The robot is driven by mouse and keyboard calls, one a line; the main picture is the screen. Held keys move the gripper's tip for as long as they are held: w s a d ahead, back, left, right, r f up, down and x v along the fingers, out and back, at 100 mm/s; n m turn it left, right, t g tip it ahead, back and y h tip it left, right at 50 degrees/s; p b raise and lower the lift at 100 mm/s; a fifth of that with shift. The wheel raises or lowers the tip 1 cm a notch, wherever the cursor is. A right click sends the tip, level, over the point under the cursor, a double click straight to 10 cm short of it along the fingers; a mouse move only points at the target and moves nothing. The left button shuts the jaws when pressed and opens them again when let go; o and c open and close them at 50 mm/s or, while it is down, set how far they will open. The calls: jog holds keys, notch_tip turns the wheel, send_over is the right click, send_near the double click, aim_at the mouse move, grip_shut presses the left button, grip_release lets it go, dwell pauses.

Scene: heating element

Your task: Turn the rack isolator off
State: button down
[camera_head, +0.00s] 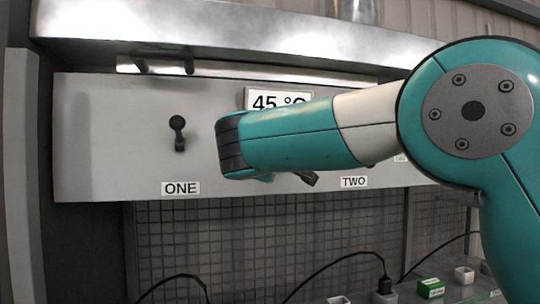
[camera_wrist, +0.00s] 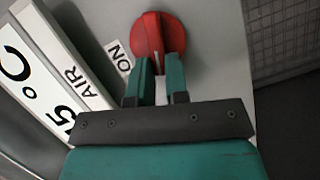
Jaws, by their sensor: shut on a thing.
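A round red knob (camera_wrist: 147,34) with a raised grip bar sits on the grey panel in the wrist view. I take it to be the rack isolator. My gripper (camera_wrist: 160,66) has its two teal fingers closed on the bar, one on each side. In the head view my arm hides the knob and the fingertips.
In the head view, a black lever (camera_head: 178,134) stands on the panel above label ONE (camera_head: 181,188). The temperature display (camera_head: 277,101) is partly covered by my arm. Cables and small boxes lie below.

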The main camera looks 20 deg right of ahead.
jog(key=shift+a+f+n+t+h, duration=0.15)
jog(key=shift+n+t, duration=0.1)
jog(key=shift+n, duration=0.4)
jog(key=shift+d+f+n+t+h, duration=0.15)
jog(key=shift+n+t, duration=0.1)
jog(key=shift+n, duration=0.4)
jog(key=shift+a, duration=0.1)
jog(key=c, duration=1.1)
grip_release()
jog(key=b+v, duration=0.7)
jog(key=v, duration=1)
jog(key=shift+s+a+f+b, duration=0.15)
jog(key=shift+s+b, duration=0.05)
jog(key=shift+b, duration=0.2)
